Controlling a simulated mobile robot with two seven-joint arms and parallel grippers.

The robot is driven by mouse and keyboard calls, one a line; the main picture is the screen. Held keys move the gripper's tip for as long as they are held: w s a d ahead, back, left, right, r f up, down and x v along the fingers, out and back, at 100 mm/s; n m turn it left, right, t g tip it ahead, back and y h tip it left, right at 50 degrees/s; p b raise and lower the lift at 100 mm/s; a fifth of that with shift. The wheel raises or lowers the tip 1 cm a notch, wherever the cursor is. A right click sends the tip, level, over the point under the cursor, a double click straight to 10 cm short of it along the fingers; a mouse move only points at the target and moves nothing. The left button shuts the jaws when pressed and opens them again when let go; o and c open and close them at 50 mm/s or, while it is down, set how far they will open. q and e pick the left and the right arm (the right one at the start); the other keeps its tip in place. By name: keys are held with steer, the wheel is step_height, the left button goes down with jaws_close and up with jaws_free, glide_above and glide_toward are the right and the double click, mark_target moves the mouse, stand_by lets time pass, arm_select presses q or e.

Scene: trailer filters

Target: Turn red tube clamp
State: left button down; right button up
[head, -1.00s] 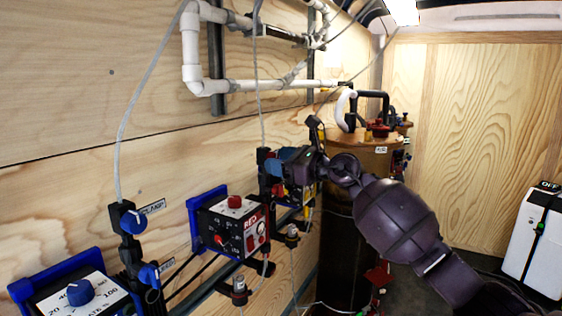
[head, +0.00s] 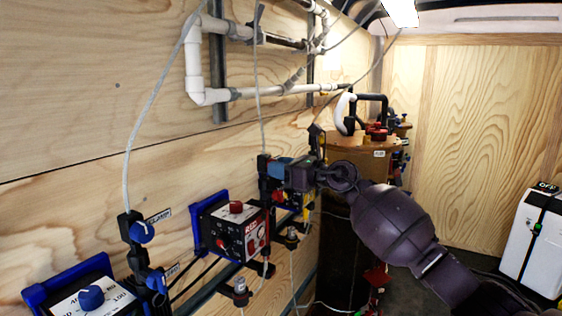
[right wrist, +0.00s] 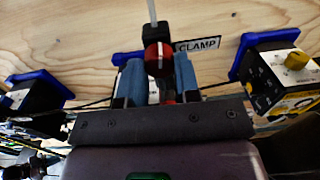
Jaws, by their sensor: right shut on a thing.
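The red tube clamp (right wrist: 158,57) shows in the right wrist view as a round red knob with an upright white line, on a black body below a pale tube. The blue fingers of my right gripper (right wrist: 160,82) stand on both sides of it, shut on it, and a red part shows low between them. In the head view my right gripper (head: 281,170) is at the wall clamp column, and it hides the red knob there. My left gripper is not in view.
A box marked RED (head: 236,228) with a red knob is mounted left of my gripper. A blue-knobbed clamp (head: 141,232) and another dial box (head: 92,298) are nearer. A brown tank (head: 352,158) stands behind my right arm. A yellow-knobbed box (right wrist: 297,60) is close on the right.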

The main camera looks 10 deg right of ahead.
steer(key=m+p, duration=0.6)
steer(key=p, duration=0.1)
steer(key=shift+r+g, duration=0.15)
steer(key=shift+g, duration=0.15)
steer(key=shift+m+p, duration=0.55)
steer(key=shift+m, duration=0.05)
steer(key=shift+m+p, duration=0.35)
steer(key=shift+m, duration=0.15)
steer(key=m, duration=0.2)
steer(key=shift+m+p, duration=0.3)
steer(key=shift+p, duration=0.05)
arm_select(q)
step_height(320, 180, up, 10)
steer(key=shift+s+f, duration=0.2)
arm_select(e)
steer(key=shift+s+m+g, duration=0.1)
steer(key=shift+m+g, duration=0.2)
steer(key=shift+m, duration=1.8)
steer(key=o, duration=0.9)
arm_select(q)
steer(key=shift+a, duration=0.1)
arm_select(e)
steer(key=shift+d, duration=0.1)
